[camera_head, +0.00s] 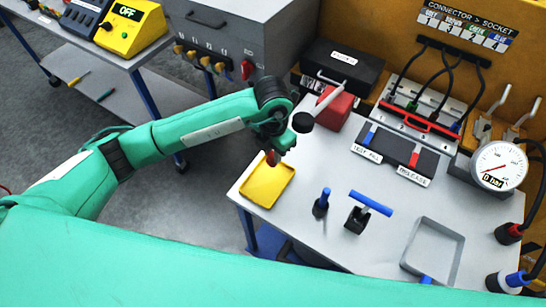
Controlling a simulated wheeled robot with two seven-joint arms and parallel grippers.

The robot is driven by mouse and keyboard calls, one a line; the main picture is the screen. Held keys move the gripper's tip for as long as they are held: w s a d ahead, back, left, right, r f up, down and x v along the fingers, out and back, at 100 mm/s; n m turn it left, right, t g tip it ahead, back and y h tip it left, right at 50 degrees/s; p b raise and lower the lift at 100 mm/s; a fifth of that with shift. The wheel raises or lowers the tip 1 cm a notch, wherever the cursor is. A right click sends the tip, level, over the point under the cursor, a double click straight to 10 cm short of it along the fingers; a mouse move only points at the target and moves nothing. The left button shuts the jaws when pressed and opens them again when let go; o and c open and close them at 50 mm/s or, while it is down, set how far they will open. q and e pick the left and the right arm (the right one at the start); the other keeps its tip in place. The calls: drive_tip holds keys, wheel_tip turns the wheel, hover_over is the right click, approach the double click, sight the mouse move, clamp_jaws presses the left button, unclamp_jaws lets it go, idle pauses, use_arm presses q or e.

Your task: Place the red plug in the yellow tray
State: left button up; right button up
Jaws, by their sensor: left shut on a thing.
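The yellow tray (257,196) lies on the near left corner of the grey bench top. My left gripper (274,151) is over the far edge of the tray and points down. It is shut on a small red piece, which looks like the red plug (271,159); the fingers and arm hide most of it. I cannot tell whether the plug touches the tray or hangs just above it. The tray's visible floor is empty. My right gripper is not in view.
A blue-topped post (322,203) and a blue T-handle (370,204) stand right of the tray. A grey open tray (433,251), a labelled panel (400,151) and a gauge (498,166) are farther right.

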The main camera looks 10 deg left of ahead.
sight(273, 163)
use_arm(q)
wheel_tip(273, 163, down, 4)
drive_tip(key=shift+f+p, duration=0.25)
drive_tip(key=shift+p, duration=0.35)
drive_tip(key=shift+f, duration=0.25)
drive_tip(key=shift+f+b, duration=0.3)
drive_tip(key=shift+b, duration=0.05)
drive_tip(key=o, duration=1)
drive_tip(key=shift+r, duration=0.15)
drive_tip(key=shift+c, duration=0.2)
drive_tip(key=shift+r+p, duration=0.25)
drive_tip(key=shift+p, duration=0.15)
wheel_tip(273, 163, up, 11)
drive_tip(key=b, duration=0.4)
drive_tip(key=shift+r, duration=0.45)
